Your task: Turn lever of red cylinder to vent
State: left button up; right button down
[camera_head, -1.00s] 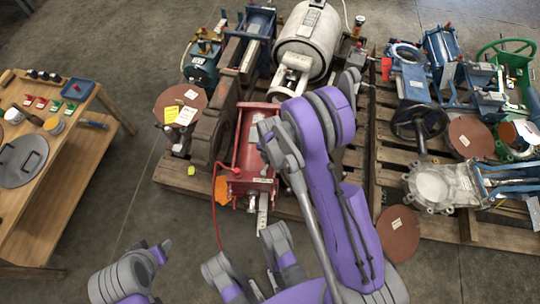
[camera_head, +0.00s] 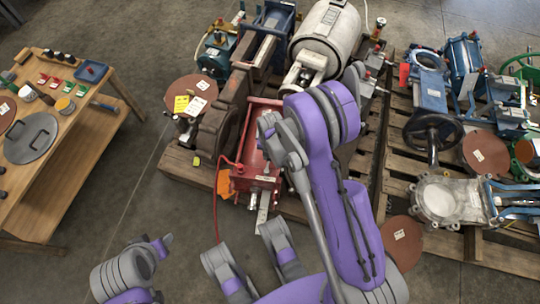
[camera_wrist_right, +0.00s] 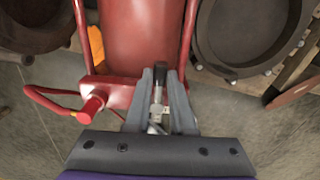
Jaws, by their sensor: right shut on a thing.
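The red cylinder (camera_head: 257,140) lies on the pallet in the head view, its near end toward me. Its red body (camera_wrist_right: 145,35) also fills the top middle of the right wrist view. A lever (camera_wrist_right: 158,92) with a silver shaft and dark tip stands between the fingers of my right gripper (camera_wrist_right: 160,78). The gripper is shut on it, right of the red hose fitting. In the head view my right gripper (camera_head: 268,130) is over the cylinder, and my arm partly hides this area. The lever's setting marks cannot be read.
A red hose (camera_head: 215,212) hangs from the cylinder's left side, beside an orange tag (camera_head: 224,184). A brown flange (camera_head: 220,122) stands close left. A grey tank (camera_head: 325,30) is behind. A wooden table (camera_head: 65,150) is at left, with clear floor between.

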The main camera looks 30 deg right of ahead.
dwell(0.5)
jog(key=c, duration=0.8)
grip_release()
jog(key=shift+o, duration=0.2)
notch_tip(320, 180, up, 11)
jog(key=p, duration=0.3)
